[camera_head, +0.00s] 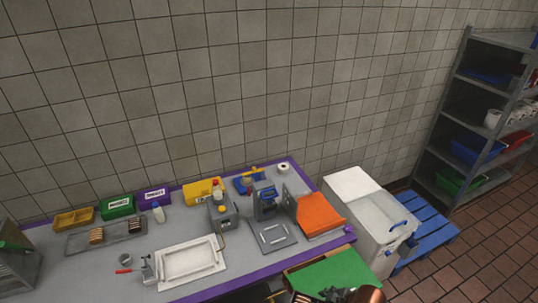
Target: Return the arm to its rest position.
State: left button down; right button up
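Neither of my grippers can be made out clearly in the head view. At the bottom edge, right of centre, a dark shape and a copper-coloured rounded shape (370,295) are cut off by the frame. I cannot tell whether they belong to my arm. No arm comes in from the left over the grey worktop (85,268).
The worktop holds a white tray (188,262), a grey tray (78,244) with brown stacked pieces, bins, grey machines and an orange piece (318,213). A green board (335,272) is in front. A white chest (362,212), blue pallet (430,228) and shelf (478,110) stand right.

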jog(key=s+d+f+m+h, duration=0.25)
jog(key=s+d+m, duration=0.35)
jog(key=s+d, duration=0.3)
jog(key=s+d+f+m+h, duration=0.25)
jog(key=s+d+m, duration=0.35)
jog(key=s+d, duration=0.35)
notch_tip(320, 180, down, 36)
jog(key=a+n+g+b, duration=0.1)
jog(key=b, duration=0.6)
jog(key=s+f+g+b, duration=0.1)
jog(key=s+f+b, duration=0.4)
jog(key=s+f, duration=1.4)
notch_tip(320, 180, down, 5)
jog(key=shift+s+r+n+b, duration=0.2)
jog(key=shift+s+n+b, duration=0.05)
jog(key=shift+n+b, duration=0.05)
jog(key=shift+a, duration=0.1)
